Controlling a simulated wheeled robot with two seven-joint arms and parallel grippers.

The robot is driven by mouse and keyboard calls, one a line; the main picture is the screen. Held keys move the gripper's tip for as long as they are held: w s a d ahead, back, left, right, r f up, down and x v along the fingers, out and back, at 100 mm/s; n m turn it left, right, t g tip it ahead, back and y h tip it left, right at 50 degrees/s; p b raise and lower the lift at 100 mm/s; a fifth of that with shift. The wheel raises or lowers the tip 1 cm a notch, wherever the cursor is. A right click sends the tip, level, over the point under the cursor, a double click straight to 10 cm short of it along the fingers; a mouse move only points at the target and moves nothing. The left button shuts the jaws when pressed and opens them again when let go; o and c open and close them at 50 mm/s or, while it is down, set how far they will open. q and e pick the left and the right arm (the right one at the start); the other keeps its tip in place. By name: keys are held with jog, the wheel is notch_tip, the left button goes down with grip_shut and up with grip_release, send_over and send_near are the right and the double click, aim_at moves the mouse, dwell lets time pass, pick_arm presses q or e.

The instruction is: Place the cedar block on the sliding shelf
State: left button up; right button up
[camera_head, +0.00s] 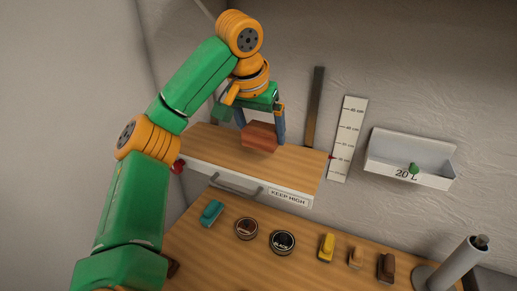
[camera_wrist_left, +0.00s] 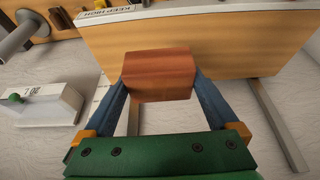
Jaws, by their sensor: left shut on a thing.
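The cedar block (camera_head: 259,138) is a reddish-brown wooden block. My left gripper (camera_head: 261,124) is shut on it, with one blue finger on each side. The block is over the wooden top of the sliding shelf (camera_head: 302,160), near its back middle. I cannot tell whether its underside touches the board. The shelf has a white front with a handle and a "KEEP HIGH" label. In the left wrist view the block (camera_wrist_left: 158,74) sits between the fingertips, with the shelf board (camera_wrist_left: 225,42) behind it. My right gripper is not in view.
A dark vertical rail (camera_head: 315,107) and a centimetre scale (camera_head: 348,138) are on the wall beside the shelf. A white "20 L" bin (camera_head: 432,180) hangs at right. The bench (camera_head: 290,270) below holds a teal item (camera_head: 211,213), two round tins and several small blocks.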

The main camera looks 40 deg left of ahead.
aim_at(250, 126)
pick_arm(q)
jog(key=a+f, duration=0.1)
jog(key=w+a+f, duration=0.2)
jog(key=f, duration=0.1)
jog(key=shift+a+f, duration=0.1)
notch_tip(250, 126, down, 4)
jog(key=shift+w+a+r, duration=0.15)
jog(key=shift+f, duration=0.25)
jog(key=o, duration=1)
jog(key=shift+r, duration=0.3)
jog(key=v, duration=1.2)
